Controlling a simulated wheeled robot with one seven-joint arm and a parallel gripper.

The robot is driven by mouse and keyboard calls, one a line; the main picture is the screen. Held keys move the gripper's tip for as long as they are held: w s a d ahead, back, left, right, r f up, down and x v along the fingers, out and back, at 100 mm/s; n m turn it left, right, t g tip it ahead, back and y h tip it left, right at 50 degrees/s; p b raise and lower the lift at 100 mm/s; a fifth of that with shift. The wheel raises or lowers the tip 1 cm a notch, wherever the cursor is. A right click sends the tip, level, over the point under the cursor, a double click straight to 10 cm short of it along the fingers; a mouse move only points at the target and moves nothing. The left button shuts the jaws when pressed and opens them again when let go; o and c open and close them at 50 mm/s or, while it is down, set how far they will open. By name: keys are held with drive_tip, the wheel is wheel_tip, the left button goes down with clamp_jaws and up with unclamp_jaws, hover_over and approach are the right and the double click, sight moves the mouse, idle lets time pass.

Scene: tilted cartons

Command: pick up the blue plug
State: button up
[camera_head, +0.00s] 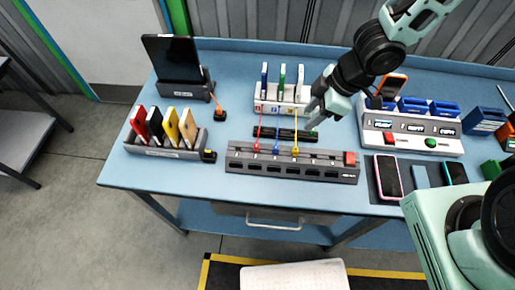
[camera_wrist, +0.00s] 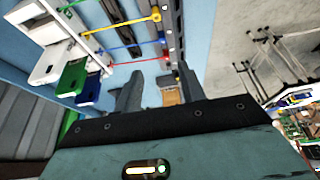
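The blue plug (camera_head: 277,150) sits on the top of a long dark grey port strip (camera_head: 290,172), between a red plug (camera_head: 257,148) and a yellow plug (camera_head: 295,152). A thin blue cable rises from it. In the wrist view the blue plug (camera_wrist: 161,40) shows at the top, beyond the fingers, between the yellow and red ones. My gripper (camera_head: 318,112) is above the table, to the right of and behind the plugs. In the wrist view its two fingers (camera_wrist: 160,92) stand apart with nothing held between them.
A white holder (camera_head: 275,105) with blue, green and white pieces stands behind the strip. A grey tray (camera_head: 165,148) of coloured cards stands left, with a tablet dock (camera_head: 183,90) behind. A white charger block (camera_head: 410,132) and phones (camera_head: 388,176) are right. Cables cross the space behind the strip.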

drive_tip(key=b, duration=0.9)
hover_over(278, 147)
drive_tip(key=d, duration=0.3)
drive_tip(key=f, duration=1)
drive_tip(key=shift+s+f, duration=0.2)
drive_tip(key=shift+a+b+x, duration=0.15)
drive_tip(key=shift+b+x, duration=0.3)
drive_tip(key=shift+x, duration=1.1)
drive_tip(key=shift+a+b+x, duration=0.2)
drive_tip(key=shift+b+x, duration=0.25)
drive_tip(key=shift+x, duration=1.1)
drive_tip(key=shift+r, duration=0.1)
clamp_jaws()
